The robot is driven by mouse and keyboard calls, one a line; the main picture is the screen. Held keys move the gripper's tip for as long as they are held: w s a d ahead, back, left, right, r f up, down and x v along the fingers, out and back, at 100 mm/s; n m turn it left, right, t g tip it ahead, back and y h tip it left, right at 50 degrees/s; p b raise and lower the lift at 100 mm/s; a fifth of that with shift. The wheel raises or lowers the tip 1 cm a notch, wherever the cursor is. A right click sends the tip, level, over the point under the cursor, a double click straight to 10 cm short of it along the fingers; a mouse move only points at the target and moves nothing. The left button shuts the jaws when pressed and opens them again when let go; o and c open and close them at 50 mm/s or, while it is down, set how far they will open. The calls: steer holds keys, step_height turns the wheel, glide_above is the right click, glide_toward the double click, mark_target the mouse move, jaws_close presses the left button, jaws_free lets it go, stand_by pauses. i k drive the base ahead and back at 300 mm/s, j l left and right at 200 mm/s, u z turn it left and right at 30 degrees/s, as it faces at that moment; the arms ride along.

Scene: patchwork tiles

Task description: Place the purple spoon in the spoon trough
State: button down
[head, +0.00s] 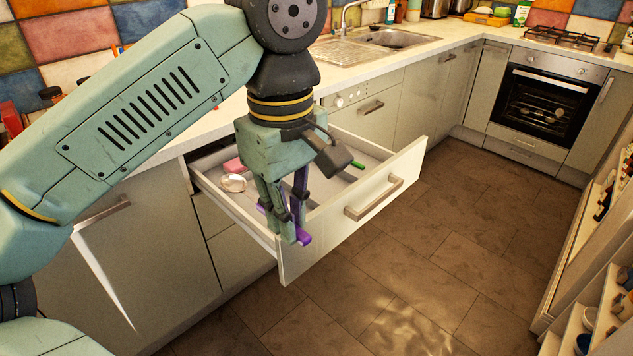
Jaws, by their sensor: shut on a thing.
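My gripper (288,229) points down at the left front part of the open drawer (386,200). The fingers hide the middle of the spoon, so I cannot tell which end is the bowl. From this angle I cannot tell whether the spoon touches the drawer's wall. I cannot make out a spoon trough; my arm and gripper cover part of the drawer's inside.
In the drawer lie a pink object (233,166), a whitish rounded object (234,183) and a green-ended item (357,164). The worktop (350,48) runs behind the drawer. A shelf unit (590,270) stands at right. The floor (430,255) in front is clear.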

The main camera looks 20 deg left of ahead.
mark_target(330, 193)
steer(key=i+j, duration=0.3)
steer(key=i, duration=0.15)
steer(key=i+j, duration=0.35)
steer(key=i, duration=0.05)
